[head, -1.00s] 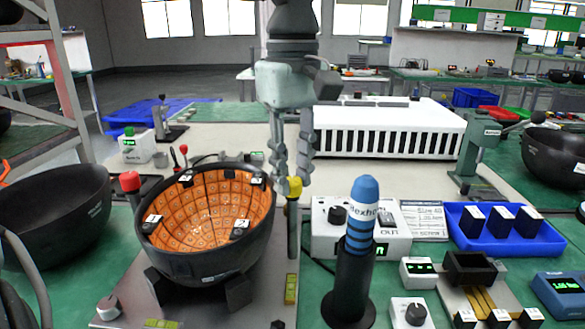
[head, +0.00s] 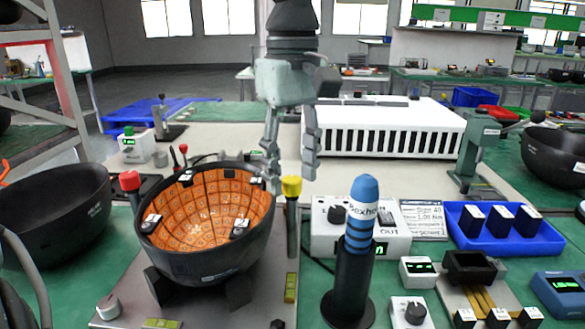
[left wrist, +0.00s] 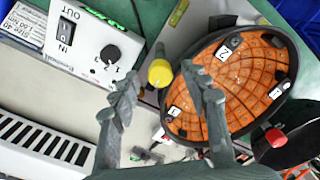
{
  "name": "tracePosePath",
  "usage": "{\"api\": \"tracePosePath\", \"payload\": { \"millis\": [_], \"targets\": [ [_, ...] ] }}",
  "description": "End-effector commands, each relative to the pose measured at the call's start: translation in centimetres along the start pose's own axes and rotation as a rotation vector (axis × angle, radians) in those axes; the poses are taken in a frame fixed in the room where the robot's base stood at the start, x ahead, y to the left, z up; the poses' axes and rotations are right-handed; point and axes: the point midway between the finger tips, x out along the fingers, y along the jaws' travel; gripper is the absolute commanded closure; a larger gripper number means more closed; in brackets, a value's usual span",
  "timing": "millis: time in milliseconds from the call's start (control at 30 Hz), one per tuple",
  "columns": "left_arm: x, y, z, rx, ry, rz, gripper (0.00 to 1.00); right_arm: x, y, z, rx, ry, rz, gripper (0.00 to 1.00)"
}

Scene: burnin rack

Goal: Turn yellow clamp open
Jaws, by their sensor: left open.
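The yellow clamp (head: 291,187) is a yellow knob on top of a dark upright post, just right of the black bowl (head: 200,268) with the orange tiled inside. My left gripper (head: 291,183) hangs above and behind the knob with its fingers pointing down, spread and empty. In the left wrist view the yellow knob (left wrist: 160,73) lies ahead of the fingertips, between their lines, and apart from them. My left gripper (left wrist: 162,78) is open there. A red knob (head: 130,181) stands at the bowl's left side. My right gripper is not in view.
A blue-topped screwdriver in a black holder (head: 346,290) stands front right of the clamp. A white control box (head: 330,241) sits right behind it. A white slotted unit (head: 390,130) lies at the back. A blue tray (head: 505,245) is on the right.

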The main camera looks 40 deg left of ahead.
Motion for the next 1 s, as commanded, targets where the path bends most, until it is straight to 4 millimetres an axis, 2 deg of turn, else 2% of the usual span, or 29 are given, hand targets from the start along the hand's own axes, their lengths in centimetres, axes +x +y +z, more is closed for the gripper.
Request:
{"api": "tracePosePath", "payload": {
  "millis": [167,400,600,767,1000],
  "targets": [
    [-2.5,0.1,0.0,0.000,0.002,0.005,0.54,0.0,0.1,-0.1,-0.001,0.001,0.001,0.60],
    [-7.7,0.1,0.0,-0.002,0.002,0.005,0.54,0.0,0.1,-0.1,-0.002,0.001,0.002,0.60],
    [-10.8,0.1,0.0,-0.001,0.000,0.003,0.54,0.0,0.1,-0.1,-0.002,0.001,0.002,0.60],
    [-11.8,0.0,0.0,0.000,0.000,0.002,0.54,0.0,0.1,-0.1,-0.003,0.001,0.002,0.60],
    [-11.8,0.0,0.0,0.001,0.000,0.002,0.54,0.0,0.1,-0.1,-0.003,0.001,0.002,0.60]
  ]
}}
